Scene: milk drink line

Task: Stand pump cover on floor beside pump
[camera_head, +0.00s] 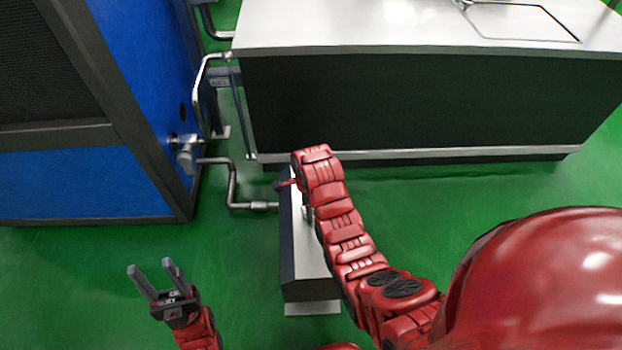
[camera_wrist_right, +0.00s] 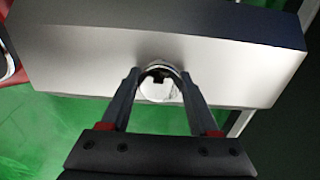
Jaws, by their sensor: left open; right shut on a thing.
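The pump cover (camera_head: 288,245) is a long box with a dark side and light metal faces, left of my right arm in the head view. It fills the upper part of the right wrist view (camera_wrist_right: 80,50). My right gripper (camera_wrist_right: 160,85) is shut on its round metal knob (camera_wrist_right: 160,68), one finger on each side. My right forearm hides much of the cover in the head view. The pump itself is not visible; I cannot tell whether the cover is raised. My left gripper (camera_head: 153,275) is open and empty above the floor at lower left.
A steel pipe (camera_head: 232,187) runs from the blue cabinet (camera_head: 85,180) towards the cover. A light base plate (camera_head: 312,308) shows below the cover's near end. A steel-topped counter (camera_head: 400,25) stands behind. Green floor (camera_head: 105,260) is clear at lower left.

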